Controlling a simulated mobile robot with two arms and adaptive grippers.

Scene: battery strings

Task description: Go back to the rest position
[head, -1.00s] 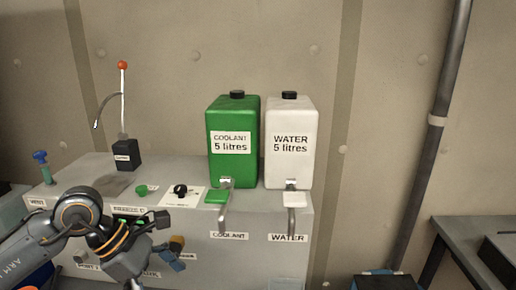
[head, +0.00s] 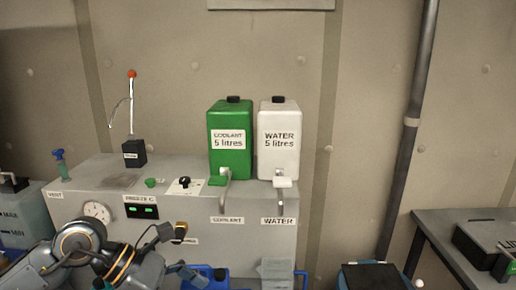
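My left arm comes in from the bottom left, in front of the grey machine cabinet (head: 205,235). My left gripper (head: 190,272) is low in the picture, small and partly cut off, next to a blue container (head: 212,281). Whether its fingers are open or shut cannot be made out, and I see nothing clearly held. My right gripper is out of view.
A green coolant tank (head: 230,165) and a white water tank (head: 279,165) stand on the cabinet, with taps below. A red-knobbed lever (head: 132,110) stands at the left. A grey table (head: 440,222) with a dark case (head: 482,245) is at the right.

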